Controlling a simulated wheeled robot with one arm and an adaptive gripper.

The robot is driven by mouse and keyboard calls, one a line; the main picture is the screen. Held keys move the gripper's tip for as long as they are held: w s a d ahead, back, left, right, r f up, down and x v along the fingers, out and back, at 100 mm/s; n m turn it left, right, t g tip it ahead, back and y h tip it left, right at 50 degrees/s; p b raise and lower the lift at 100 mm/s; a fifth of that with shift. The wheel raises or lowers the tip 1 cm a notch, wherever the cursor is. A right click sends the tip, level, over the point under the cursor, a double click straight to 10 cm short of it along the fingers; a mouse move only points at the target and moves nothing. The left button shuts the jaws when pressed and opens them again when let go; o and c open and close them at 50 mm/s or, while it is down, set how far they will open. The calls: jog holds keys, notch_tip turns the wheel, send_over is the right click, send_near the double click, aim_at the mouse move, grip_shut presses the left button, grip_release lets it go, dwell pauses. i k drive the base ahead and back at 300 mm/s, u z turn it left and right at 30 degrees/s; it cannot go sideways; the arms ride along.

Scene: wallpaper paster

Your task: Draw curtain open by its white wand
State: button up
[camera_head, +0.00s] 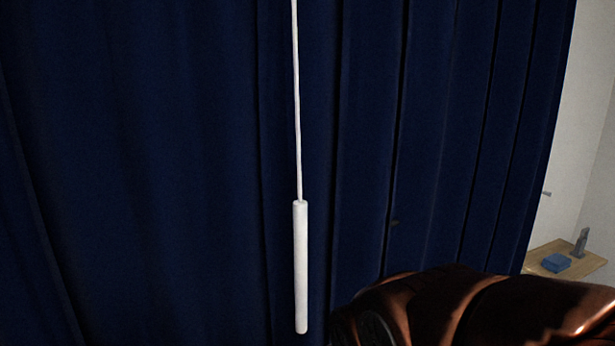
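The white wand (301,268) hangs upright near the middle of the view, a thin white rod with a thicker handle at its lower end. It hangs in front of the dark blue curtain (150,150), which fills most of the view and falls in vertical folds. A shiny copper-brown part of my arm shows at the bottom right, to the right of the wand's handle, with a visible gap between them in the picture. My gripper's fingers are not in view.
Right of the curtain's edge is a pale wall (585,130). A small wooden shelf or table (595,262) there bears a blue block (555,263) and a grey upright object (581,242). The space around the wand's handle looks clear.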

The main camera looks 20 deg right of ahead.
aim_at(313, 29)
jog(key=u, duration=0.25)
jog(key=k, duration=0.75)
jog(key=u, duration=1)
